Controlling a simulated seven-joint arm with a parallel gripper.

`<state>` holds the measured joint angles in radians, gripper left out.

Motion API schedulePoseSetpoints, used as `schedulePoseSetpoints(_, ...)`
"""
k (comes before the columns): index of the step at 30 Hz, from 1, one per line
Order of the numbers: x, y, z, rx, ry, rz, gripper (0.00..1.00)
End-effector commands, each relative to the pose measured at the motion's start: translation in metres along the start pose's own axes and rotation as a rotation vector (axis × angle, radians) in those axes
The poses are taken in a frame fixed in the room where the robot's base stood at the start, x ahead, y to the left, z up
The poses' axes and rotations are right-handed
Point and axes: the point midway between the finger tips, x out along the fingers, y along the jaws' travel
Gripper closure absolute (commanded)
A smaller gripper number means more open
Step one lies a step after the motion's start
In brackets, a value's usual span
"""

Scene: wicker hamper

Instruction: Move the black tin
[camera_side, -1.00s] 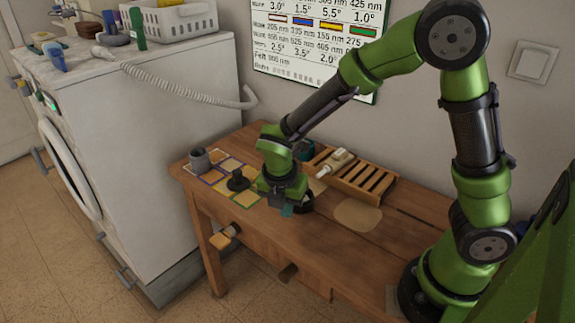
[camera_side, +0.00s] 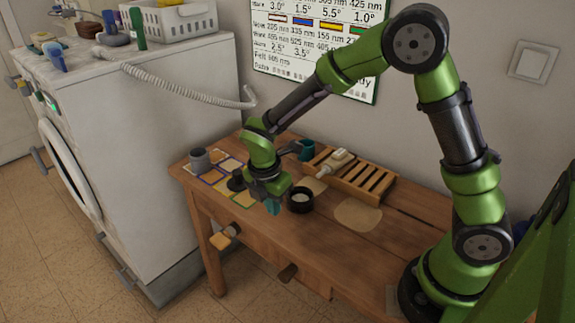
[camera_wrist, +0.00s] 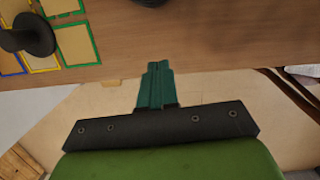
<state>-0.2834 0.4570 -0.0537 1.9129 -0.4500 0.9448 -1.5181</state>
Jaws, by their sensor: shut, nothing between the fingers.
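The black tin (camera_side: 300,207) is a low, round, open-topped tin with something pale inside. It stands upright on the wooden table (camera_side: 330,240), right of the coloured mat. My gripper (camera_side: 273,207) is shut and empty, just left of the tin and apart from it in the side view. In the wrist view, the teal fingertips (camera_wrist: 158,66) are together, pointing at the table's front edge. A dark rounded piece (camera_wrist: 150,2), probably the tin, is cut off by the top of that view.
A black knobbed object (camera_side: 236,182) stands on the mat of coloured squares (camera_side: 226,165), with a grey cup (camera_side: 200,160) behind it. A teal cup (camera_side: 306,150) and a slatted wooden rack (camera_side: 372,180) stand at the back. A brown patch (camera_side: 357,214) lies right of the tin.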

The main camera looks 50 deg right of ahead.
Motion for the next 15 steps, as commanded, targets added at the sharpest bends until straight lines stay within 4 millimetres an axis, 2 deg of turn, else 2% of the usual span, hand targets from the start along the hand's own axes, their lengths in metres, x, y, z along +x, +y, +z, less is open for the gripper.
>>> schedulePoseSetpoints(3,0.005,0.0,0.028,0.005,-0.001,0.0,1.0)
schedulePoseSetpoints(9,0.011,0.0,0.065,0.002,-0.001,0.0,1.0)
schedulePoseSetpoints(12,0.014,-0.001,0.075,0.0,-0.001,-0.002,1.0)
schedulePoseSetpoints(15,0.024,-0.001,0.071,-0.004,0.0,-0.003,1.0)
